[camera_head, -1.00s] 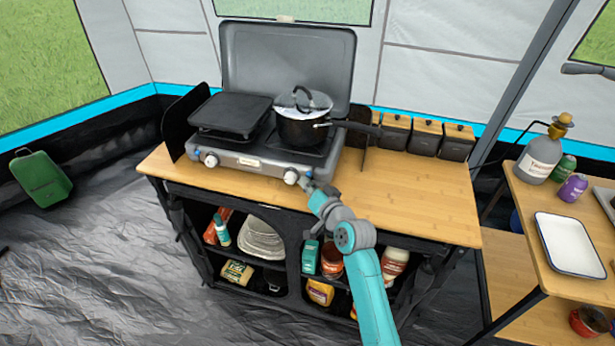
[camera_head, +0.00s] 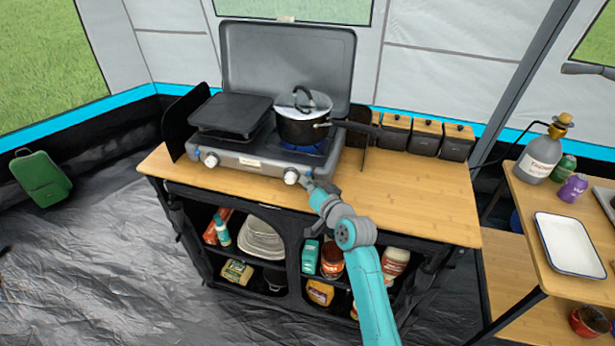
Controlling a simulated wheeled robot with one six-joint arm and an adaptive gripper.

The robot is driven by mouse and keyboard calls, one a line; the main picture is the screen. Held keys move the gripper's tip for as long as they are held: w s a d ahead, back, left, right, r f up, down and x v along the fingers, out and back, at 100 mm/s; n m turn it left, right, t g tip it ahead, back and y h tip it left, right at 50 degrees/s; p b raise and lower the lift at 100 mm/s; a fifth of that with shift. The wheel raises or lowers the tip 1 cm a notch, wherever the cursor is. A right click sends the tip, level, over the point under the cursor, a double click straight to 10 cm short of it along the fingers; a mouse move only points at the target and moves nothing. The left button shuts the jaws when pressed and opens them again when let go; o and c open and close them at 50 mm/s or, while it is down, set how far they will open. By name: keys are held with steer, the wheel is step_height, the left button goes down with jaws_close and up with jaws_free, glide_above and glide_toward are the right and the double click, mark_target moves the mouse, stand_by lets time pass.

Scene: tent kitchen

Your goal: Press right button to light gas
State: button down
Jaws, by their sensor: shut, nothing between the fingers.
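The grey two-burner camping stove (camera_head: 240,163) stands on the wooden cabinet top with its lid raised. Its right white knob (camera_head: 291,176) is on the front panel, and its left white knob (camera_head: 211,160) is further left. A small button by the right knob is hidden by my gripper or too small to tell. My gripper (camera_head: 306,182) is shut and empty, at the front panel just right of the right knob. Whether it touches the panel I cannot tell. A blue flame (camera_head: 312,149) shows under the black pot (camera_head: 301,127) on the right burner.
A black griddle (camera_head: 232,115) covers the left burner. The pot's handle points right over the counter. Several black canisters (camera_head: 425,138) stand at the back right. The right part of the cabinet top (camera_head: 420,195) is clear. A side table holds a white tray (camera_head: 570,244).

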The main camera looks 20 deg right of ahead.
steer(key=shift+s+a, duration=0.5)
steer(key=shift+s, duration=0.2)
steer(key=s+a, duration=0.1)
steer(key=s, duration=0.1)
steer(key=s+a, duration=0.2)
stand_by(0.6)
stand_by(0.5)
